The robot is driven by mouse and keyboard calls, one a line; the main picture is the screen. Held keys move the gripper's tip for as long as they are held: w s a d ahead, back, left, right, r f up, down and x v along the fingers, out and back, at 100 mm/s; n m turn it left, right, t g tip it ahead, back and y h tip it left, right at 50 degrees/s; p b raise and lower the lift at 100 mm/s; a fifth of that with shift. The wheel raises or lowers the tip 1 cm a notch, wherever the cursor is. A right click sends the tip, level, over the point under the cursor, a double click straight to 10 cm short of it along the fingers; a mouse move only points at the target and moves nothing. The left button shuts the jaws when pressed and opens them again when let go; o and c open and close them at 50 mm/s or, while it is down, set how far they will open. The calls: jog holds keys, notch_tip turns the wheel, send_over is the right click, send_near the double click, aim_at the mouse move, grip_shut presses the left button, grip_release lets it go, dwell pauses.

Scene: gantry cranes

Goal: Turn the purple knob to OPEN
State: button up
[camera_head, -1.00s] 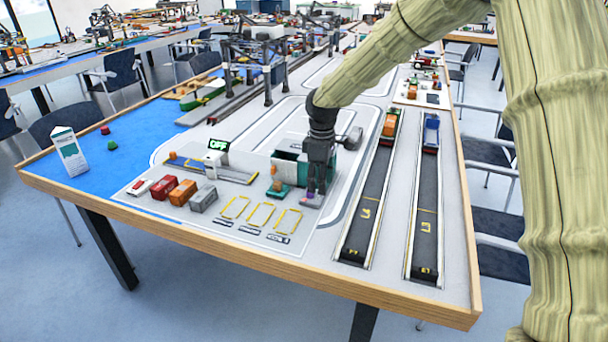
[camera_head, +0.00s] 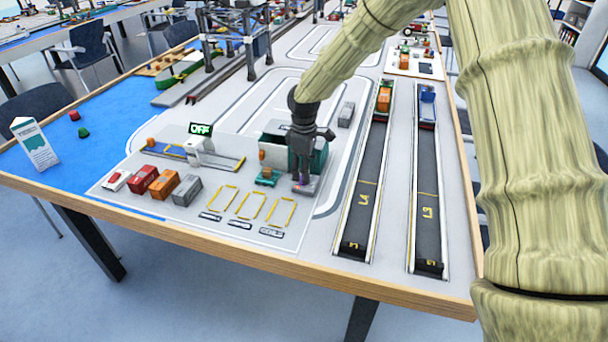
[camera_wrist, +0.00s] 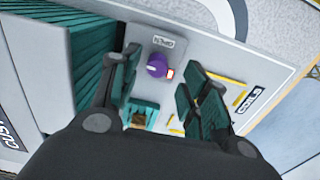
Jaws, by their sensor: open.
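The purple knob (camera_wrist: 157,65) is a small round knob on a light grey panel (camera_wrist: 205,55) in the wrist view. A small label (camera_wrist: 163,43) sits above it, too small to read surely, and a red-and-white mark (camera_wrist: 170,74) lies at its right edge. My gripper (camera_wrist: 161,68) is open, with one finger on each side of the knob in this view and visible gaps between. In the head view my gripper (camera_head: 304,178) points down over the purple-tinted spot beside the green container. The fingers mostly hide the knob there; contact cannot be told.
A green container (camera_head: 270,150) stands close behind and left of my gripper. Two dark conveyor tracks (camera_head: 366,190) run to the right. The table's front edge (camera_head: 250,258) is nearby.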

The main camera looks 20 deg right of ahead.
jog(key=f, duration=0.1)
jog(key=w+f, duration=0.1)
jog(key=f, duration=0.1)
jog(key=shift+w, duration=0.1)
jog(key=shift+s+r, duration=0.3)
jog(key=shift+s, duration=0.4)
jog(key=shift+w+f, duration=0.35)
jog(key=shift+f, duration=0.1)
jog(key=shift+w+f, duration=0.1)
jog(key=shift+c, duration=1.2)
jog(key=shift+r, duration=0.25)
grip_shut()
